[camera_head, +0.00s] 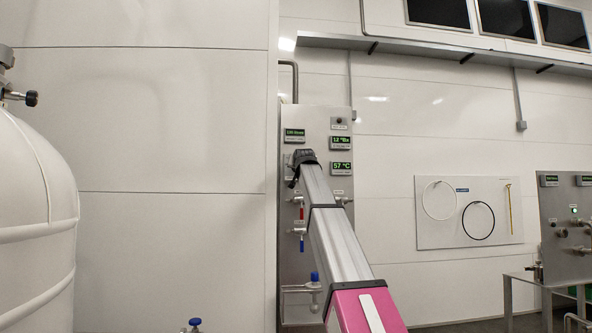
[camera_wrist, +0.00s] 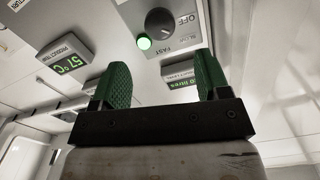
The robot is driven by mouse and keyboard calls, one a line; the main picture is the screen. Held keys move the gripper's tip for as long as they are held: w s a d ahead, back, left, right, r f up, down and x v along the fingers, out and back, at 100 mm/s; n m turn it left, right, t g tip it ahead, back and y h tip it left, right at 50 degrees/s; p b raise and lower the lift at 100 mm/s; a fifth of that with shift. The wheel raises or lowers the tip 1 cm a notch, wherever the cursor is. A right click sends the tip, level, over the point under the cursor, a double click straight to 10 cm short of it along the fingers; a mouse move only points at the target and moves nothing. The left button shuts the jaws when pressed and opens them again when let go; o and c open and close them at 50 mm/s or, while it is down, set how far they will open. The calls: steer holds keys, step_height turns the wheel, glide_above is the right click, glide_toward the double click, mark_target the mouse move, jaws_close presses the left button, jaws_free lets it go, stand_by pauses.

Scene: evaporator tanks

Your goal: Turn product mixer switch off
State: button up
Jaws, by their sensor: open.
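In the wrist view, the switch is a dark round knob (camera_wrist: 159,21) on a grey panel box, with the words OFF, SLOW and FAST around it. A green lamp (camera_wrist: 144,42) beside the knob is lit. My gripper (camera_wrist: 160,82) is open, with its two green fingertips apart and nothing between them. The knob lies beyond the fingertips, and no contact shows. In the head view, my gripper (camera_head: 303,157) is in front of the tall steel panel (camera_head: 318,122) and hides the knob there.
Green displays sit around the switch, including one reading 57 °C (camera_head: 341,168). Valves with a red handle (camera_head: 301,212) and a blue handle (camera_head: 301,244) are below on the panel. A white tank (camera_head: 35,230) stands at the left. A second panel (camera_head: 567,225) stands at the right.

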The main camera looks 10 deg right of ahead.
steer(key=w, duration=0.9)
steer(key=c, duration=0.9)
